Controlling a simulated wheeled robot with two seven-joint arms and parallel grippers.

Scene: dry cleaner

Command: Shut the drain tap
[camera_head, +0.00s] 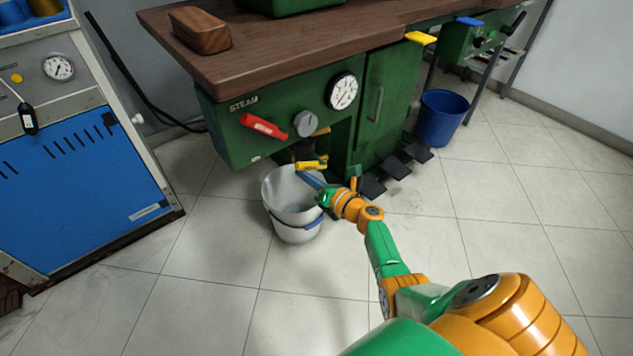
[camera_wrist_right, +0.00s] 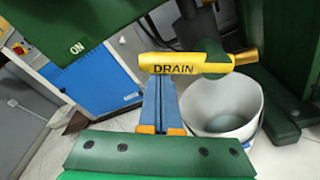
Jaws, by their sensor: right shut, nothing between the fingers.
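The drain tap has a yellow lever (camera_head: 312,165) low under the green steam unit, above a white bucket. In the right wrist view the lever (camera_wrist_right: 190,63), marked DRAIN, lies crosswise in the picture, on a green tap body. My right gripper (camera_head: 303,174) is shut and empty, with its blue fingers just below the lever. In the right wrist view the closed fingertips (camera_wrist_right: 160,80) end at the lever's lower edge, left of its middle; I cannot tell whether they touch it. My left gripper is not in view.
The white bucket (camera_head: 283,188) stands on the tiled floor beneath the tap, with a bluish patch inside. Black pedals (camera_head: 372,186) are to its right. A red lever (camera_head: 263,125) and a gauge (camera_head: 343,91) are on the panel above. A blue bucket (camera_head: 441,117) stands farther right.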

